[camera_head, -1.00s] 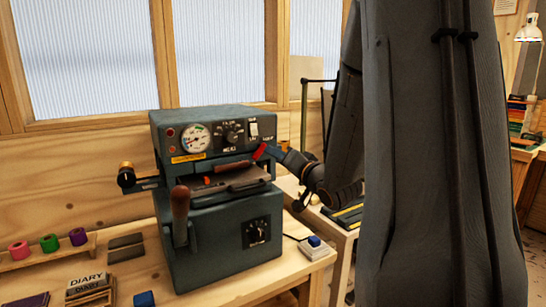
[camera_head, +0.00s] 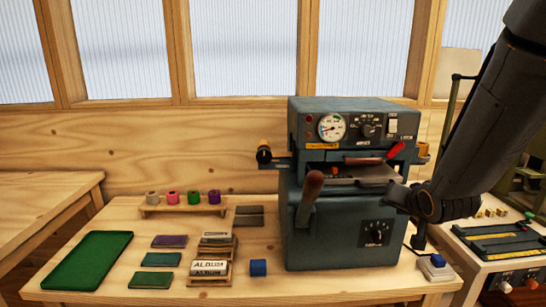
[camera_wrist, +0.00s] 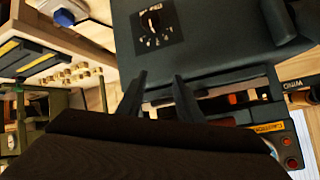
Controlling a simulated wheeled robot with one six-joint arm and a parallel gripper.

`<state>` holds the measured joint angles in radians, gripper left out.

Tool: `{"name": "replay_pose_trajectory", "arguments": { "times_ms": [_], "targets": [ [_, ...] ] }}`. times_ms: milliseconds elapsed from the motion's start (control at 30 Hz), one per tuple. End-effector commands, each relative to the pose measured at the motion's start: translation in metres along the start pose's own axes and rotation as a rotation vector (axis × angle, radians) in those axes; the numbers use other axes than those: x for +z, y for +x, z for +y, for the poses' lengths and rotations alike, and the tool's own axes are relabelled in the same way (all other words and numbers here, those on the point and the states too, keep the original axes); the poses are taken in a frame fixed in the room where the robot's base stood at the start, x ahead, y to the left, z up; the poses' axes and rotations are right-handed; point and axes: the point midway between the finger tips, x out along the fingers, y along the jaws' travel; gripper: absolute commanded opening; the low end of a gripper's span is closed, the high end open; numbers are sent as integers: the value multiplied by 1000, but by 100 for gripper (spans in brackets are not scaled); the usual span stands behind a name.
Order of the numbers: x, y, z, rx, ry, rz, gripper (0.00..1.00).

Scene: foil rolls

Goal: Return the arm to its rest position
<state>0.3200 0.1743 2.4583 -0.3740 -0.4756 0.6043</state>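My arm comes down from the upper right in the head view. My gripper (camera_head: 408,200) is by the right side of the dark green press machine (camera_head: 335,235), below its red lever (camera_head: 396,150). In the wrist view my two fingers (camera_wrist: 160,82) are apart with nothing visible between them. The machine (camera_wrist: 215,45) shows upside down behind them. A dark brown shape fills the bottom of that view and hides part of the machine. In the head view the fingertips are too small to make out clearly.
On the bench lie a green tray (camera_head: 88,260), a rack of foil rolls (camera_head: 183,203), album blocks (camera_head: 212,265) and a blue block (camera_head: 258,267). A blue-button box (camera_head: 437,268) is right of the machine. A side table (camera_head: 500,243) stands at the right.

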Motion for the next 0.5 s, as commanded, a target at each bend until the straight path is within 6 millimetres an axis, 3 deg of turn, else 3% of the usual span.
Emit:
{"name": "replay_pose_trajectory", "arguments": {
  "times_ms": [167,300,400,500],
  "targets": [
    [90,-28,-10,112,-183,-309,33],
    [156,-68,-17,141,-315,-562,33],
    [191,-97,-21,136,-388,-713,33],
    [213,-120,-25,122,-438,-819,33]
  ]
}}
